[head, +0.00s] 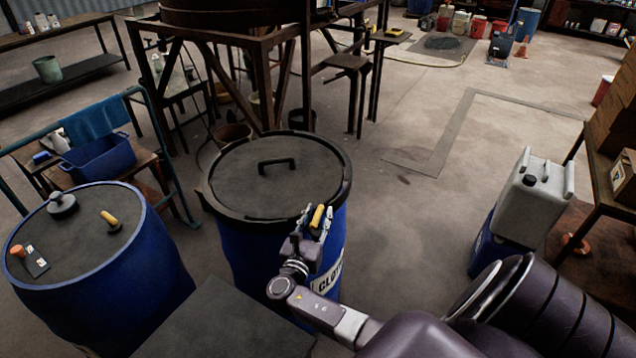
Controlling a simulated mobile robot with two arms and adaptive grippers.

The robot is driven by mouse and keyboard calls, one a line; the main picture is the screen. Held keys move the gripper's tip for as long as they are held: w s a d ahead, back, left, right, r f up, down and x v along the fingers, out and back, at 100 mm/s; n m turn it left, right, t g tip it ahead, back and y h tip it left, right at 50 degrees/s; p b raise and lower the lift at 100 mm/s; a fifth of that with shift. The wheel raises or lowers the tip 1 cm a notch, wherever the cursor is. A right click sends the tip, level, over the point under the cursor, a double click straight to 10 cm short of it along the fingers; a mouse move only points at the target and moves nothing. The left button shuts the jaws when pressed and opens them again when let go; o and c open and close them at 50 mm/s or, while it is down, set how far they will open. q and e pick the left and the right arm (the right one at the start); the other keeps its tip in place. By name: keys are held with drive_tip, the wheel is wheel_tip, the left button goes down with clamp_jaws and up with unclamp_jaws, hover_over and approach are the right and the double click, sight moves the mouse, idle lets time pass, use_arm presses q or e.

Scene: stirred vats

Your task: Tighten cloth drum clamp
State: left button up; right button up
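The cloth drum (238,252) is a blue barrel in the middle of the head view, with a partly hidden label (328,284) reading "CLOT". Its dark lid (240,180) with a black handle is on, ringed by a black clamp band (345,190). The clamp's yellow lever grip (317,216) is at the front right of the rim. My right gripper (316,218) reaches it from below right, with its fingers apart on either side of the yellow grip. Contact is hard to tell. The latch below is hidden by the gripper. My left gripper is out of view.
Another blue drum (150,270) stands at left with a yellow-handled tool (110,218) and small items on top. A dark flat surface (235,325) is in front. A white jerrycan (533,200) stands at right. Steel framing (290,90) rises behind. The floor right of the cloth drum is clear.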

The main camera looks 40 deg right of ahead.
clamp_jaws()
drive_tip(key=shift+f+m+g+h+b, duration=0.2)
drive_tip(key=shift+m+g+h+b, duration=0.3)
drive_tip(key=shift+m+g+b, duration=0.3)
drive_tip(key=m+g+b, duration=0.3)
drive_tip(key=g+b, duration=0.2)
drive_tip(key=m+g+h+b, duration=0.1)
drive_tip(key=m+g+b, duration=0.2)
drive_tip(key=g+b, duration=0.2)
drive_tip(key=shift+s+m+g+b, duration=0.2)
drive_tip(key=shift+m+g+b, duration=0.2)
drive_tip(key=shift+b, duration=0.05)
drive_tip(key=shift+r+m+g+b, duration=0.1)
drive_tip(key=shift+m+g+b, duration=0.3)
drive_tip(key=shift+g+b, duration=0.3)
unclamp_jaws()
drive_tip(key=shift+r, duration=0.1)
